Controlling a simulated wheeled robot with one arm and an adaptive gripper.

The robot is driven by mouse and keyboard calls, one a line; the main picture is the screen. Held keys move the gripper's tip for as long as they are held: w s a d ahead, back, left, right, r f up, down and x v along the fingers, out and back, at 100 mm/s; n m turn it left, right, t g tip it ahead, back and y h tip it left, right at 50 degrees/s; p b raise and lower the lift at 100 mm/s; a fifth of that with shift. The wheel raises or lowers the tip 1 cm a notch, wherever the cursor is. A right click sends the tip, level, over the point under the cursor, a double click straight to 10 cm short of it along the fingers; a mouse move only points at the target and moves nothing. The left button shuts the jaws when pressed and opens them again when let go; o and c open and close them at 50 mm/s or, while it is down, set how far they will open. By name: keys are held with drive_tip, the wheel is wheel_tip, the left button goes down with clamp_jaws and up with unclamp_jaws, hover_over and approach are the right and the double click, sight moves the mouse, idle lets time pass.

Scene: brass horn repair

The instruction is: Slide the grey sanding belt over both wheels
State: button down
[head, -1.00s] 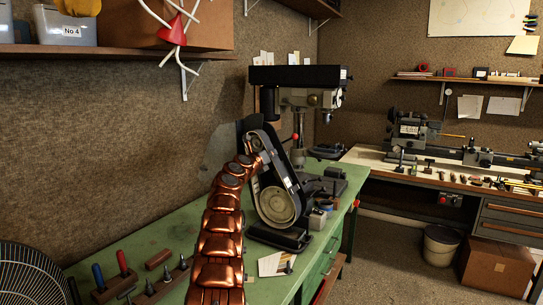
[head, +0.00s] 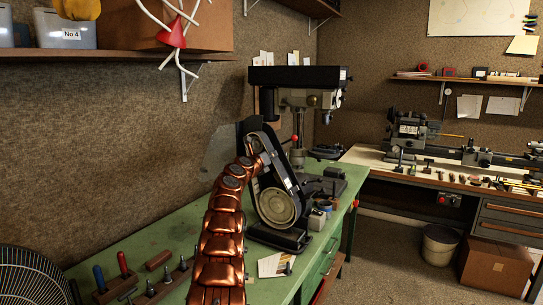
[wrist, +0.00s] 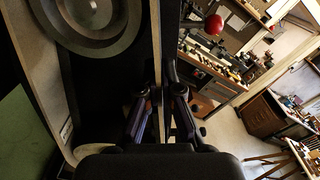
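The belt grinder (head: 283,238) stands on the green bench, with its large lower wheel (head: 276,207) facing me. The grey sanding belt (head: 297,188) runs as a loop from the top of the grinder down around the lower wheel's area. I cannot tell whether it sits fully on both wheels. In the wrist view the large wheel (wrist: 95,18) is at upper left, and one belt run (wrist: 158,50) passes edge-on between the fingers of my gripper (wrist: 159,92). The fingers look closed on it.
A small grey block (head: 317,219) lies beside the base. Tools in wooden racks (head: 120,287) stand at the front left.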

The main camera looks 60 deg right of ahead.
drive_tip(key=shift+d+p, duration=0.55)
drive_tip(key=shift+p, duration=0.5)
drive_tip(key=c, duration=1.2)
unclamp_jaws()
drive_tip(key=shift+c, duration=0.2)
drive_tip(key=shift+a+b, duration=0.55)
drive_tip(key=shift+b, duration=0.6)
drive_tip(key=shift+c, duration=0.2)
drive_tip(key=shift+a+b, duration=0.35)
drive_tip(key=shift+b, duration=0.25)
drive_tip(key=shift+a+f+b, duration=0.15)
drive_tip(key=shift+a+b, duration=0.15)
drive_tip(key=shift+b, duration=0.3)
drive_tip(key=a+b, duration=0.4)
drive_tip(key=b, duration=0.2)
drive_tip(key=shift+s+a+b, duration=0.15)
drive_tip(key=shift+a+b, duration=0.15)
drive_tip(key=shift+b, duration=0.05)
